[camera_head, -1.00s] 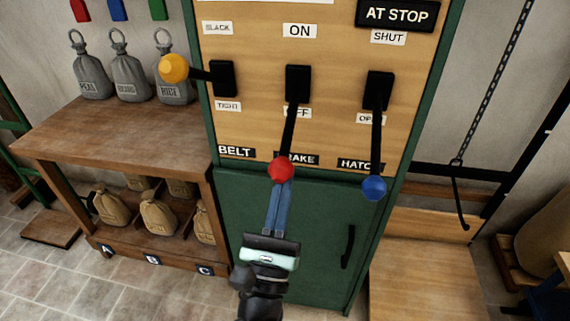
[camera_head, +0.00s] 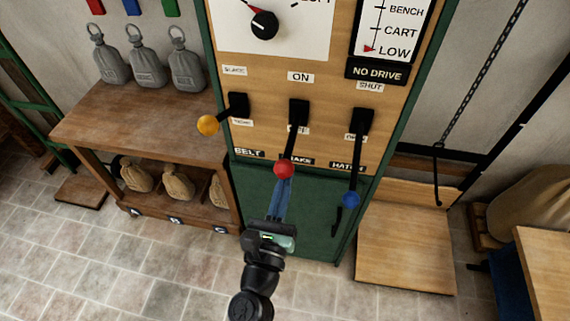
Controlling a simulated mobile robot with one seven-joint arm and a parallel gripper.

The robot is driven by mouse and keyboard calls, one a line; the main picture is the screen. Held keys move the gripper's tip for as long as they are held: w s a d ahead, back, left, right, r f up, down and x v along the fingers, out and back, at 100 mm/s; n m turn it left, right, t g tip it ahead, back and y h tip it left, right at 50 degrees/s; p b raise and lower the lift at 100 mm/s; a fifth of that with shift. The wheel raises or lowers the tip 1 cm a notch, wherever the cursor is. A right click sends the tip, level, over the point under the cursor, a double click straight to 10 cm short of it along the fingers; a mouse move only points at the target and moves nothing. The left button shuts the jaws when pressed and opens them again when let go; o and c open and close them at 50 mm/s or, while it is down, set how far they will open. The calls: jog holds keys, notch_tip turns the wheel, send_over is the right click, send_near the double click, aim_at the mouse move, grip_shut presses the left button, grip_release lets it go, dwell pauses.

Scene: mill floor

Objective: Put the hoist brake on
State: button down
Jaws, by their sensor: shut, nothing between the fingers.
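The brake lever has a red knob (camera_head: 284,169) and is the middle of three levers on the wooden panel (camera_head: 325,140). It hangs down from its black slot, toward the lower label, which it partly covers; "ON" (camera_head: 300,77) is above the slot. My gripper (camera_head: 283,184) is shut and empty, just below the red knob, coming up from below. Its fingertips meet the knob in the picture; I cannot tell whether they touch it.
The belt lever with a yellow knob (camera_head: 208,125) sticks out left, tilted slightly down. The hatch lever with a blue knob (camera_head: 351,199) hangs down at the right. A sign (camera_head: 377,72) reads "NO DRIVE". A wooden bench (camera_head: 140,125) stands left; tiled floor is clear in front.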

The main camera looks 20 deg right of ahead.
aim_at(284, 170)
jog(key=shift+g+y, duration=0.5)
jog(key=shift+g, duration=0.2)
notch_tip(284, 170, up, 4)
jog(key=p, duration=0.7)
jog(key=shift+r, duration=0.15)
jog(key=r+p, duration=0.1)
jog(key=p, duration=0.1)
jog(key=r+g+p, duration=0.1)
jog(key=p, duration=0.2)
jog(key=shift+w+d+g+y+p, duration=0.15)
jog(key=shift+w+g+y+p, duration=0.15)
jog(key=shift+y+p, duration=0.1)
jog(key=r+p, duration=0.1)
jog(key=p, duration=0.2)
jog(key=shift+w+d+r, duration=0.15)
jog(key=shift+w+r, duration=0.2)
jog(key=shift+r, duration=0.15)
jog(key=shift+d+f, duration=0.1)
jog(key=f+b, duration=0.2)
jog(key=f, duration=0.1)
jog(key=f+b, duration=0.1)
jog(key=b, duration=0.1)
jog(key=shift+d+f, duration=0.3)
jog(key=shift+f, duration=0.1)
jog(key=v, duration=1)
jog(key=shift+s+r+b, duration=0.2)
jog(key=shift+r+b, duration=0.15)
jog(key=shift+r, duration=0.05)
